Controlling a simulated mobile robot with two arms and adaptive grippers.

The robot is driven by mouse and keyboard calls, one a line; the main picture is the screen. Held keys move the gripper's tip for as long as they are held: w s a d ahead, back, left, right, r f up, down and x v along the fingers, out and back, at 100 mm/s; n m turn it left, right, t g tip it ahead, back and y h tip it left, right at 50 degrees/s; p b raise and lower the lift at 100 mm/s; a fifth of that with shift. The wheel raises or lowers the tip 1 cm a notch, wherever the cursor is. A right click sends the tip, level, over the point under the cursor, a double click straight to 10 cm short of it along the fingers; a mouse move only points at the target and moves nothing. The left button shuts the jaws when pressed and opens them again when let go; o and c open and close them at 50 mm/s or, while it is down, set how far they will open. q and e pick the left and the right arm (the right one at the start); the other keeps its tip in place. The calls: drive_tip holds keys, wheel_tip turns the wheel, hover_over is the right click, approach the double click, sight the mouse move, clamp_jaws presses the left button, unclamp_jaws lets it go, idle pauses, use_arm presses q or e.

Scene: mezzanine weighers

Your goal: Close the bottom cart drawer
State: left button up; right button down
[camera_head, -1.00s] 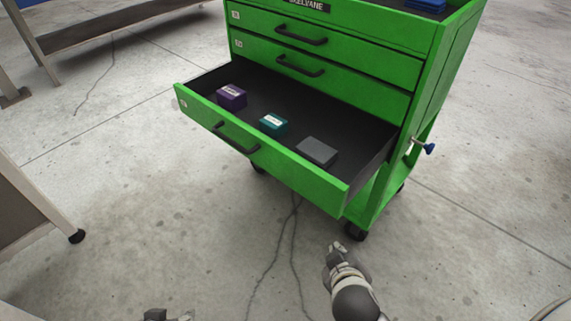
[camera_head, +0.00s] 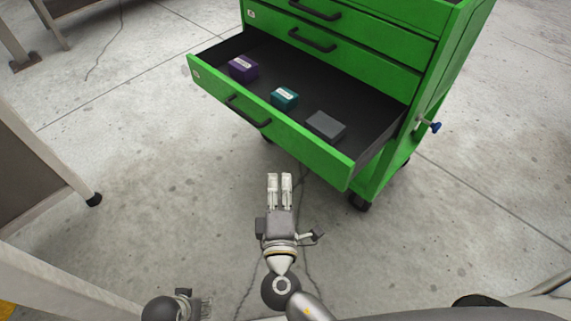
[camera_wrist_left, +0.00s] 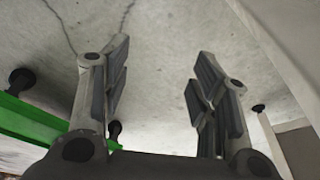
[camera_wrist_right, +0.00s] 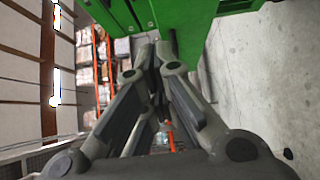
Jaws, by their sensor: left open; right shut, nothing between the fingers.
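The bottom drawer (camera_head: 300,147) of the green cart (camera_head: 405,75) stands pulled well out, with a dark handle (camera_head: 249,112) on its front. Inside it are a purple box (camera_head: 243,68), a teal box (camera_head: 284,98) and a grey box (camera_head: 325,126). My right gripper (camera_head: 279,176) is shut and empty, in front of the drawer and apart from it in the head view. Green metal (camera_wrist_right: 190,25) fills the top of the right wrist view. My left gripper (camera_head: 207,308) is low in the head view, away from the cart. Its fingers are spread and empty in the left wrist view (camera_wrist_left: 158,85).
The two drawers above (camera_head: 330,48) are shut. A blue-tipped knob (camera_head: 435,127) sticks out from the cart's right side. Table legs (camera_head: 75,185) stand at the left. The concrete floor before the cart is largely clear.

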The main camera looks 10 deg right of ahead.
approach(293, 130)
drive_tip(key=w+a, duration=0.3)
use_arm(q)
drive_tip(key=shift+s+f+p, duration=0.2)
drive_tip(key=shift+f, duration=0.5)
drive_tip(key=shift+s+f+p, duration=0.2)
drive_tip(key=shift+s+f, duration=0.05)
drive_tip(key=shift+f, duration=0.5)
drive_tip(key=shift+s+f+p, duration=0.2)
drive_tip(key=shift+f, duration=0.5)
use_arm(e)
drive_tip(key=shift+w+d, duration=0.55)
drive_tip(key=shift+d, duration=0.25)
drive_tip(key=shift+w+d, duration=0.55)
drive_tip(key=shift+d, duration=0.25)
drive_tip(key=shift+w+d, duration=0.1)
drive_tip(key=shift+d, duration=0.05)
